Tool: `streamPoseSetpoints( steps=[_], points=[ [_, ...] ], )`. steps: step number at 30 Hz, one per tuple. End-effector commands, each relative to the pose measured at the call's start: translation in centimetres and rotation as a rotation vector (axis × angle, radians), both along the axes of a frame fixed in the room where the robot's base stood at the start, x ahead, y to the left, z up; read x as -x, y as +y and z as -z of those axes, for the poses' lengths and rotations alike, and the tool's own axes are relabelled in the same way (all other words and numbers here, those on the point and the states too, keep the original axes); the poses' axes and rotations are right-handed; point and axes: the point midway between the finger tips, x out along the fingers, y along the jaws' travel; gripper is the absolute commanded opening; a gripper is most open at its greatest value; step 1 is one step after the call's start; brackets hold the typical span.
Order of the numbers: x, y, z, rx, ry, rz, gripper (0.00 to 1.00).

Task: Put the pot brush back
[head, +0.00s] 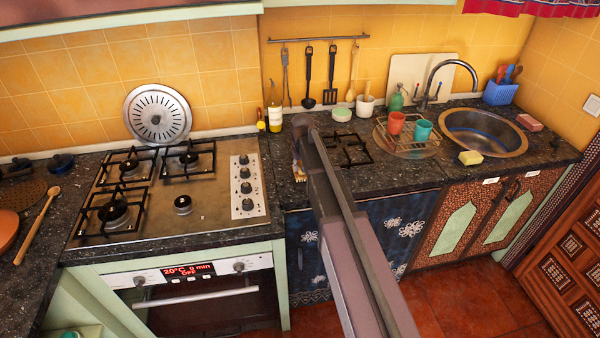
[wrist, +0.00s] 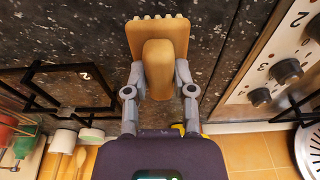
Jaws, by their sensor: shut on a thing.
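The pot brush (wrist: 173,29) is a light wooden block with a rounded wooden grip and a toothed-looking far edge. In the wrist view my gripper (wrist: 160,79) is shut on its grip, one finger on each side. The brush is over the dark speckled counter; I cannot tell whether it touches it. My arm hides most of the gripper there.
The stove (head: 150,222) is left of my arm. The black grate (head: 352,150) is right of it. A bottle (head: 275,117) and utensil rail (head: 318,38) are behind. Further right are the dish rack (head: 405,150), cups, sink (head: 484,134) and blue caddy (head: 499,93) with brushes.

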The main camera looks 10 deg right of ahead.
Motion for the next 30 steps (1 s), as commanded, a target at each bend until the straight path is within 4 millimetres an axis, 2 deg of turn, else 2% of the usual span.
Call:
streamPoseSetpoints(
  steps=[11, 17, 24, 30],
  points=[
    [-0.2, 0.0, 0.0, 0.0, 0.0, -0.001, 0.0],
    [-1.8, 0.0, 0.3, 0.0, 0.0, -0.001, 0.0],
    [-1.4, 0.0, 2.7, 0.0, 0.0, -0.001, 0.0],
    [-1.4, 0.1, 3.6, 0.0, 0.0, -0.002, 0.0]
  ],
)
